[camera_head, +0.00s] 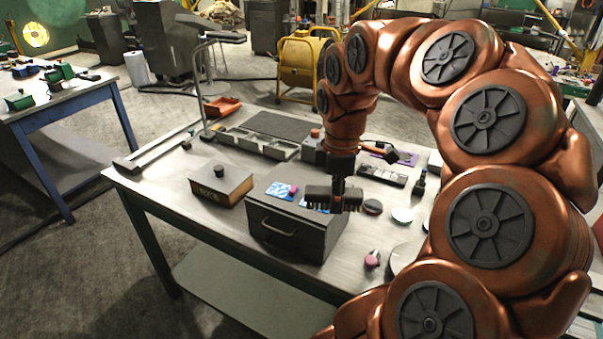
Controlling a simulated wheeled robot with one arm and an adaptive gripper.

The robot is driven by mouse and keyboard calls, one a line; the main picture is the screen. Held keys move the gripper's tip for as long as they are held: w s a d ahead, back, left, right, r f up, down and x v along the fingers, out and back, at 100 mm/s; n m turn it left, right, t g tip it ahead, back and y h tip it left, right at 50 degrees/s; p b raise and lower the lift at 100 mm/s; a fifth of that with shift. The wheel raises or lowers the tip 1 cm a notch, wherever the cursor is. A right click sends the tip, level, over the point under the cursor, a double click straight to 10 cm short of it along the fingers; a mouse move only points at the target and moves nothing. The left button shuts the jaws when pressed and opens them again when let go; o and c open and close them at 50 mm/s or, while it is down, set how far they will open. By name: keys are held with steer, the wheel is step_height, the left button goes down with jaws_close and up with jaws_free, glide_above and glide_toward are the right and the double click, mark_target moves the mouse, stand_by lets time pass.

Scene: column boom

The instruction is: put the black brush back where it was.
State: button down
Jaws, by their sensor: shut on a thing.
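My gripper (339,188) points down from the end of my copper arm and is shut on the black brush (333,199). The brush lies level, with its bristles facing down, and shows in front of the right part of the top of a dark grey box (293,236) with a handle on its front. I cannot tell whether the bristles touch the box top or hang above it. The brush partly hides a blue and white card (310,205) on the box. The place where the brush was before cannot be told from this view.
A second blue card (280,190) lies on the box. A brown box with a black knob (219,186) stands left. A black disc (372,207), white disc (402,215), pink-topped piece (371,261) and black bottle (419,187) stand right. A compartment tray (253,143) lies behind.

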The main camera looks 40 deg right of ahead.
steer(key=p, duration=0.5)
glide_above(312, 182)
steer(key=shift+s+a+f, duration=0.15)
steer(key=shift+f, duration=0.5)
steer(key=shift+w, duration=0.25)
steer(key=shift+f+p, duration=0.9)
steer(key=shift+f, duration=0.9)
steer(key=shift+f, duration=0.25)
steer(key=c, duration=0.7)
jaws_free()
steer(key=shift+r, duration=0.1)
steer(key=shift+r, duration=0.1)
